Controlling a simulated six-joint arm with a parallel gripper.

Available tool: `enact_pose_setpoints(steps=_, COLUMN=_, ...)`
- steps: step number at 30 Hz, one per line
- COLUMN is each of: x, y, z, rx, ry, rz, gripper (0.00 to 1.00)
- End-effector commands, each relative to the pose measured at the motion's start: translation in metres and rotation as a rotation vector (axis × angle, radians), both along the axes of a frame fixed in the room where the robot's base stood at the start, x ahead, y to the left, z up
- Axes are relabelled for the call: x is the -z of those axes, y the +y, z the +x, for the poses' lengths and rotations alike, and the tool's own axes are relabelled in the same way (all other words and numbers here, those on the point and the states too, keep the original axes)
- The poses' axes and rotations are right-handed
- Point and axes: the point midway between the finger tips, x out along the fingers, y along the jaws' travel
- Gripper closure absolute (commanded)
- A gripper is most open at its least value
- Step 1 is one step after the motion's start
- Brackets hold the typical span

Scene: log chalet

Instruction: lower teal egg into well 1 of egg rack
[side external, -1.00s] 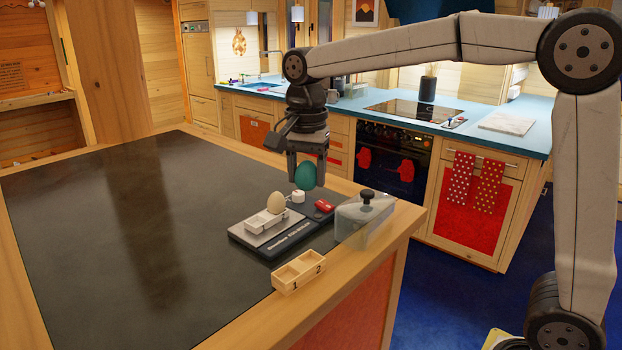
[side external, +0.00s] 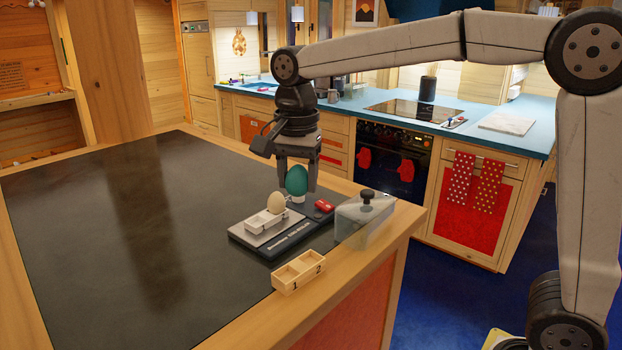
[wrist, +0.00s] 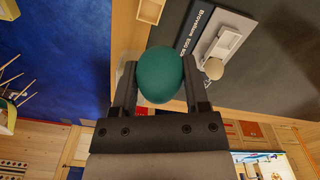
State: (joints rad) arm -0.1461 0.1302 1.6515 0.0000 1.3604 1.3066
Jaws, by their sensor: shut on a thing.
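The teal egg (side external: 297,180) is held upright between the two fingers of my gripper (side external: 297,187). In the wrist view the teal egg (wrist: 160,75) fills the gap between the fingers. It hangs over the back of a dark device, just above or before a small white round part (side external: 298,199); I cannot tell whether they touch. The egg rack (side external: 299,272) is a small wooden block with two square wells marked 1 and 2, at the front edge of the table. Both wells look empty. My gripper is behind the rack and higher, well apart from it.
The dark device (side external: 285,246) carries a white tray (side external: 259,227) with a beige egg (side external: 276,202), and a red part (side external: 323,205). The dark tabletop (side external: 120,230) on the left is clear.

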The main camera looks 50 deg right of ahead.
Motion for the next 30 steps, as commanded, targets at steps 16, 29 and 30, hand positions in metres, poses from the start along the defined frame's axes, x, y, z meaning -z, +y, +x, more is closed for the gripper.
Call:
enact_pose_setpoints(steps=16, x=0.066, y=0.036, z=-0.010, rx=-0.001, ry=0.002, rz=-0.001, gripper=0.61)
enact_pose_setpoints(steps=29, x=0.090, y=0.044, z=-0.011, rx=0.001, ry=0.000, rz=0.000, gripper=0.61)
enact_pose_setpoints(steps=30, x=0.090, y=0.044, z=-0.012, rx=0.001, ry=0.000, rz=0.000, gripper=0.61)
